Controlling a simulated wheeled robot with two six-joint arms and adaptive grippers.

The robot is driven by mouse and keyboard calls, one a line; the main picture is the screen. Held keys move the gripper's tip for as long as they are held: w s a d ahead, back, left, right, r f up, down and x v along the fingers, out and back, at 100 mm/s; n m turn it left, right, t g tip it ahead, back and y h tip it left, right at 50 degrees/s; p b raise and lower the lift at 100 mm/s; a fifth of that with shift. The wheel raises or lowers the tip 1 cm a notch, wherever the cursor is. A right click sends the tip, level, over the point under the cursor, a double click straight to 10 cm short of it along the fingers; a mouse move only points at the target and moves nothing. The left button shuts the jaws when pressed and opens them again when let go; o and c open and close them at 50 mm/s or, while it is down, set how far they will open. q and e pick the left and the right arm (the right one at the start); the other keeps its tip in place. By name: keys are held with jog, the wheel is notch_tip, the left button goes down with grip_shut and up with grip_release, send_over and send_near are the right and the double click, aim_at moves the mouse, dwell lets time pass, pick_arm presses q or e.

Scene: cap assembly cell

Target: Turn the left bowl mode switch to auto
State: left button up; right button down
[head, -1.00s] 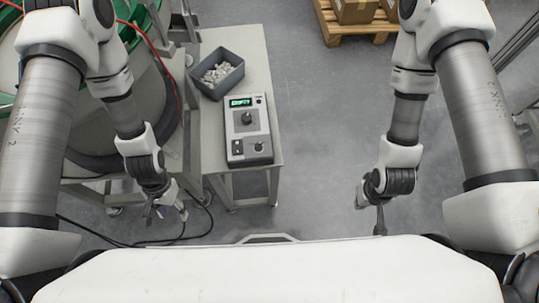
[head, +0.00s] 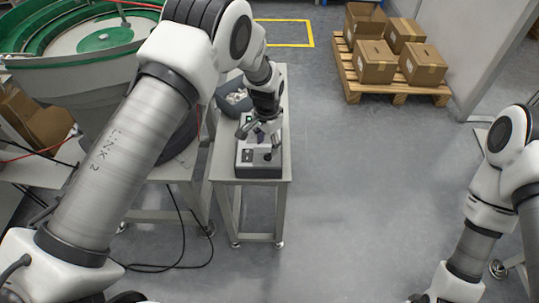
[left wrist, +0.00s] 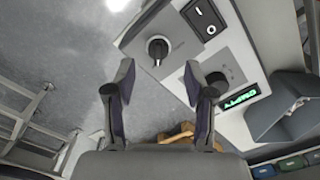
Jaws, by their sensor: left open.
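The bowl control box (head: 258,172) stands on a narrow table, mostly under my left arm in the head view. Labels are too small to read. My left gripper (head: 259,136) is open and empty above the box; its fingers (left wrist: 160,80) appear below the small knob, apart from it. My right gripper is out of view.
A grey bin of pale parts (head: 232,97) sits behind the box and also shows in the left wrist view (left wrist: 290,112). A green bowl feeder (head: 85,45) stands left. Cartons on a pallet (head: 398,90) stand far right. Floor right of the table is clear.

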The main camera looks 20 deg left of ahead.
aim_at(268, 154)
pick_arm(q)
notch_tip(268, 154, down, 4)
jog(key=shift+s+d+r, duration=0.1)
jog(key=shift+s+d, duration=0.05)
jog(key=shift+f, duration=0.25)
jog(key=shift+r, duration=0.1)
jog(key=c, duration=0.5)
grip_shut()
